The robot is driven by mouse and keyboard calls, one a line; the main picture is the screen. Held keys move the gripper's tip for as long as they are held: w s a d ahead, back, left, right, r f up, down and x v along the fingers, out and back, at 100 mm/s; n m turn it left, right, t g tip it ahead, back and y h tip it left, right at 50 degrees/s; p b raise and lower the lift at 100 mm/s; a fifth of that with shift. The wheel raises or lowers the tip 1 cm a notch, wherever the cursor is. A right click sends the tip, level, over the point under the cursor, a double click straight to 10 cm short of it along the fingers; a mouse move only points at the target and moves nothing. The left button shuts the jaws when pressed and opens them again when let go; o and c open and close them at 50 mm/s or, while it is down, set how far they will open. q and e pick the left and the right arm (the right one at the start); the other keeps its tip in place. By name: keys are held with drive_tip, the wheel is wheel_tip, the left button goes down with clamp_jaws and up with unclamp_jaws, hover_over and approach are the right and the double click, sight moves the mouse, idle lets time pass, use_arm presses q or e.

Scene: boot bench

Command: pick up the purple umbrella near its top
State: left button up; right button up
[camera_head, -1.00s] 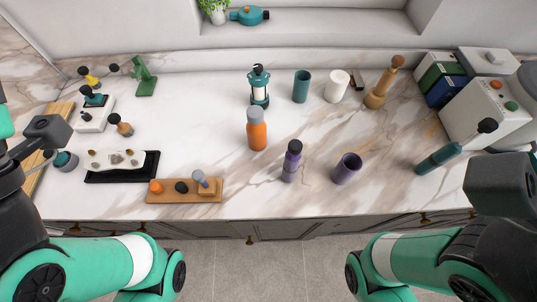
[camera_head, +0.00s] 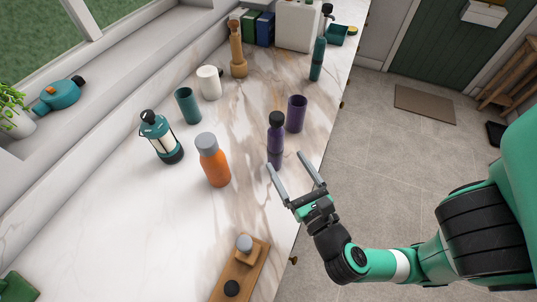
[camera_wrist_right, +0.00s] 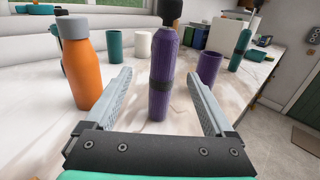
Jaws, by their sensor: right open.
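The purple umbrella (camera_head: 276,142) stands upright near the front edge of the counter, with a black top and a dark band around its middle. It also shows in the right wrist view (camera_wrist_right: 163,75), where its black top is cut off by the upper frame edge. My right gripper (camera_head: 292,172) is open and empty. Its two fingers point toward the umbrella from the front edge side, and in the wrist view the umbrella appears between them, a little beyond the fingertips. My left gripper is in neither current view.
A purple cup (camera_head: 296,114) stands just behind the umbrella. An orange bottle (camera_head: 213,165) with a grey cap stands to its left. A wooden board (camera_head: 236,273) lies nearer.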

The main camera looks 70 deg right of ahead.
sight(278, 146)
drive_tip(key=p+x, duration=0.1)
drive_tip(key=x, duration=0.4)
drive_tip(key=shift+w+d+r, duration=0.1)
drive_tip(key=shift+d+r, duration=0.1)
drive_tip(key=shift+d, duration=0.15)
drive_tip(key=shift+w+d+f, duration=0.1)
drive_tip(key=shift+w+d, duration=0.15)
drive_tip(key=shift+w, duration=0.1)
drive_tip(key=p+x, duration=0.1)
drive_tip(key=x, duration=0.4)
drive_tip(key=shift+s+d+p, duration=0.1)
drive_tip(key=shift+d+p, duration=0.1)
drive_tip(key=shift+p, duration=0.2)
drive_tip(key=shift+f, duration=0.1)
clamp_jaws()
